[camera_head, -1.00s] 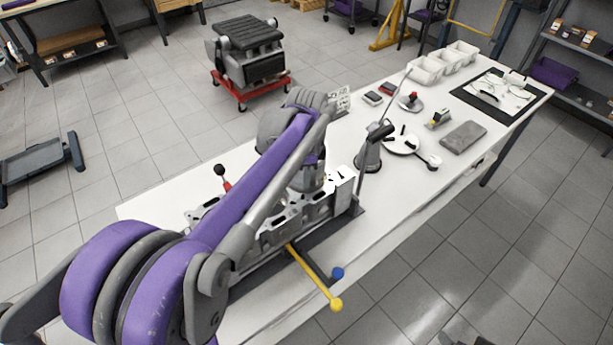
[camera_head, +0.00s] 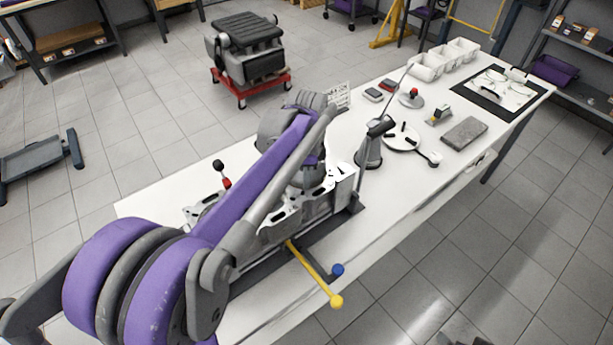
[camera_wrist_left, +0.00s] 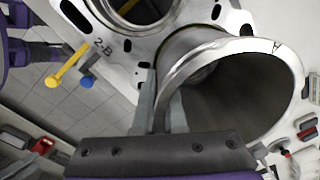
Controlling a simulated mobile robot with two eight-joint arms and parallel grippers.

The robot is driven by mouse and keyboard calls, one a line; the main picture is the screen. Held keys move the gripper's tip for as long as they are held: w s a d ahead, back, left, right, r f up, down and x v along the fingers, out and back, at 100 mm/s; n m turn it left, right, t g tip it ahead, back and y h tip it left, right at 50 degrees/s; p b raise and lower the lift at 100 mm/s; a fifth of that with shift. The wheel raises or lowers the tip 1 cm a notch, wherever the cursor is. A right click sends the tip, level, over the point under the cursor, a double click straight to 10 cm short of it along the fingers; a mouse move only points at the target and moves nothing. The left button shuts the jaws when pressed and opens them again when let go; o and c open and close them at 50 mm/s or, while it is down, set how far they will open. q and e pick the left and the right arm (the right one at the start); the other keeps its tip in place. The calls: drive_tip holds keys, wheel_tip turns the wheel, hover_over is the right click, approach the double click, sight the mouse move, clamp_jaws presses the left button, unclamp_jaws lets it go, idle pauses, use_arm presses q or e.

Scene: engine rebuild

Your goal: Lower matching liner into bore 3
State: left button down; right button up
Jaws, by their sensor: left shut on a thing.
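The liner (camera_wrist_left: 205,58) is a large grey metal cylinder with a bright rim in the left wrist view. An "A"-like mark shows on its rim. My left gripper (camera_wrist_left: 163,98) is shut on the liner's wall, one finger inside and one outside. The liner's far end meets or overlaps the engine block deck (camera_wrist_left: 140,62); I cannot tell whether it has entered a bore. An open bore (camera_wrist_left: 135,8) lies beside it, with "2-B" marked nearby. In the head view my left arm covers much of the engine block (camera_head: 318,205), and the liner cannot be made out. My right gripper is not in view.
A yellow-knobbed bar (camera_head: 318,277) and a blue knob (camera_head: 337,270) stick out from the block's front. A grey stand (camera_head: 368,152) and a round white plate (camera_head: 402,139) are right of the block. White bins (camera_head: 427,67) stand at the table's far end.

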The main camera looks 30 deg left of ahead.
use_arm(q)
drive_tip(key=shift+f, duration=0.3)
drive_tip(key=c, duration=0.9)
unclamp_jaws()
drive_tip(key=shift+r, duration=0.15)
drive_tip(key=r, duration=1)
drive_tip(key=shift+s+d+r, duration=0.1)
drive_tip(key=shift+s+r, duration=0.1)
drive_tip(key=shift+r, duration=0.15)
drive_tip(key=s+d+f+n+t, duration=0.2)
drive_tip(key=s+d+f+n, duration=0.3)
drive_tip(key=s+f, duration=0.2)
drive_tip(key=s+d+f+n+t, duration=0.3)
drive_tip(key=s+d+f+n, duration=0.1)
drive_tip(key=s+f, duration=0.4)
drive_tip(key=shift+s+d+n, duration=0.35)
drive_tip(key=shift+s+n, duration=0.55)
drive_tip(key=shift+s, duration=0.3)
